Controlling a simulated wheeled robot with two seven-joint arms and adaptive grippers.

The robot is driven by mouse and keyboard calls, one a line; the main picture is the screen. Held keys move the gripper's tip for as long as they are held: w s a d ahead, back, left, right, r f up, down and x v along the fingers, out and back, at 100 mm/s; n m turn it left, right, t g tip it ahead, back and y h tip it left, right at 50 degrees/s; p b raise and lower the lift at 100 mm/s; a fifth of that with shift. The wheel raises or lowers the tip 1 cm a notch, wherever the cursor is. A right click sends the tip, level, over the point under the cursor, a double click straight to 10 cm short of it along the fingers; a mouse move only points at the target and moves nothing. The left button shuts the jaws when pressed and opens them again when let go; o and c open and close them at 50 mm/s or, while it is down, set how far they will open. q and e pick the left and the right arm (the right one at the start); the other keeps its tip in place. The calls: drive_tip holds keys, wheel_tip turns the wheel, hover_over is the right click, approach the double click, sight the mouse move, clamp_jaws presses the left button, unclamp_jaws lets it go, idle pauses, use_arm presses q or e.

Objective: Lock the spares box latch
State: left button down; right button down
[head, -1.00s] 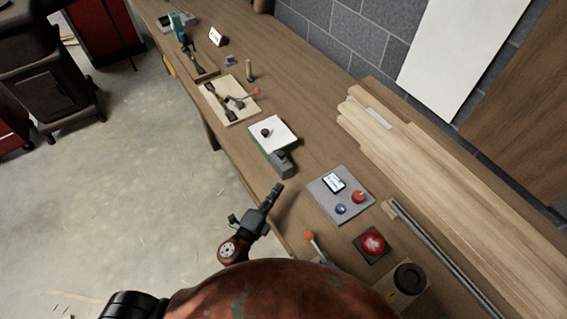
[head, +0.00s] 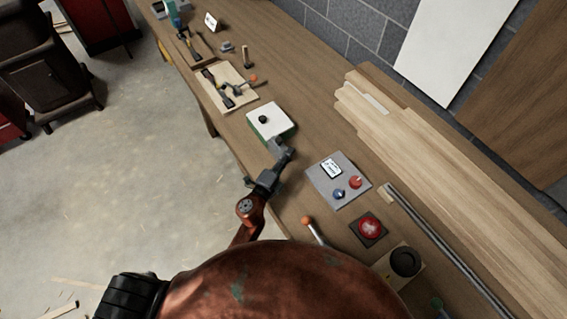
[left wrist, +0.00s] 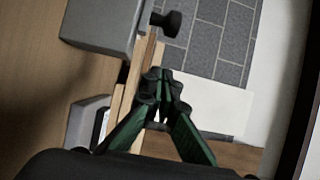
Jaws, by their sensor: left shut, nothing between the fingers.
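A box with a white lid, a green side and a black knob on top (head: 268,119) stands on the workbench; I take it to be the spares box. A grey block at its near side is partly covered by my left gripper (head: 286,156), so the latch does not show clearly. The left gripper is shut and empty, its tips close to that block; I cannot tell whether they touch. In the left wrist view, the closed fingers (left wrist: 163,80) point toward a grey body (left wrist: 105,22) and a black knob (left wrist: 172,22), with the tips apart from the knob. My right gripper is not in view.
A grey panel (head: 322,188) with a label and red and blue knobs lies right of the gripper. A red button (head: 370,227) and an orange-tipped lever (head: 307,222) are nearer. Stacked planks (head: 430,150) line the back. Open floor (head: 130,170) lies left.

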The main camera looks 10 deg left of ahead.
sight(276, 149)
use_arm(q)
drive_tip(key=a, duration=0.1)
drive_tip(key=w+a, duration=0.1)
drive_tip(key=shift+w+a, duration=0.15)
drive_tip(key=shift+a, duration=0.25)
drive_tip(key=shift+f, duration=0.1)
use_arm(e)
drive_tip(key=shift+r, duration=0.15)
use_arm(q)
drive_tip(key=shift+a, duration=0.15)
drive_tip(key=w+a, duration=0.2)
drive_tip(key=shift+w+a, duration=0.25)
drive_tip(key=shift+w, duration=0.1)
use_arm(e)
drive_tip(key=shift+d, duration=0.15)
use_arm(q)
drive_tip(key=s+d, duration=0.3)
drive_tip(key=shift+s+d, duration=0.15)
drive_tip(key=shift+s, duration=0.1)
drive_tip(key=v, duration=0.8)
drive_tip(key=shift+s+b, duration=0.3)
drive_tip(key=shift+s, duration=0.05)
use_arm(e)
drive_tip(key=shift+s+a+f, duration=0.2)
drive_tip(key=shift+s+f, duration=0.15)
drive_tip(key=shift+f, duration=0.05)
